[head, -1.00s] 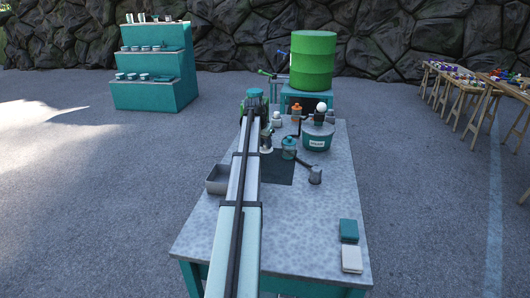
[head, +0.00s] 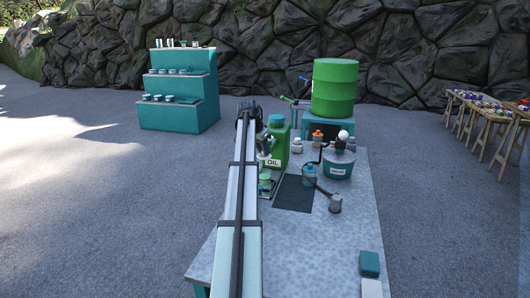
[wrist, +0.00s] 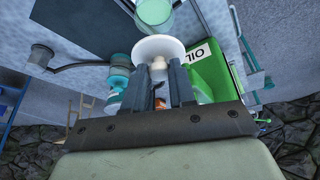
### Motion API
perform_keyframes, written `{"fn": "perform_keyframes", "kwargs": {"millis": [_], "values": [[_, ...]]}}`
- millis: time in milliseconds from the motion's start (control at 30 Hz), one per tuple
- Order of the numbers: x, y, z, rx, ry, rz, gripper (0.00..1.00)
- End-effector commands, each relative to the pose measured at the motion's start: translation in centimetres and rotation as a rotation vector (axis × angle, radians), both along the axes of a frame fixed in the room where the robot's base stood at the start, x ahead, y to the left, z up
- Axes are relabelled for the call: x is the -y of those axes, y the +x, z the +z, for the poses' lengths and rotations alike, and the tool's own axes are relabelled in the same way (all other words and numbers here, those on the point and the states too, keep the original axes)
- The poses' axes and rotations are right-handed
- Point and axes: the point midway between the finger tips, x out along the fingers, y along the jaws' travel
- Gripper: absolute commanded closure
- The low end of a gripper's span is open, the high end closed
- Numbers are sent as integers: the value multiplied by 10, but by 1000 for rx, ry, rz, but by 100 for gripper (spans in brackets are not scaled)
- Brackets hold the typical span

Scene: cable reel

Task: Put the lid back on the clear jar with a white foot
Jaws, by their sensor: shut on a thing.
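My gripper (wrist: 160,85) is shut on the small knob of a round white lid (wrist: 147,47). The lid hangs out beyond the fingertips in the wrist view. A greenish clear jar (head: 265,182) stands left of the dark mat in the head view, close beside my arm. What looks like the same jar (wrist: 153,10) shows at the top edge of the wrist view, partly behind the lid and cut off. I cannot make out its foot. The lid appears apart from the jar.
A green oil can (head: 276,142) stands just behind the jar. A teal-topped jar (head: 310,175), a grey cup-like part (head: 335,204) and a teal tub (head: 338,167) stand to the right. The dark mat (head: 293,195) is bare.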

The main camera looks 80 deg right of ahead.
Motion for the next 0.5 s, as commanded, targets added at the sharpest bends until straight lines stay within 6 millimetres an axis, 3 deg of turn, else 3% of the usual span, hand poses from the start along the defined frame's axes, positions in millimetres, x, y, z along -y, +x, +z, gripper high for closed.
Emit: {"fn": "perform_keyframes", "kwargs": {"millis": [500], "values": [[-2,-1,-15,14,0,-48,100]]}}
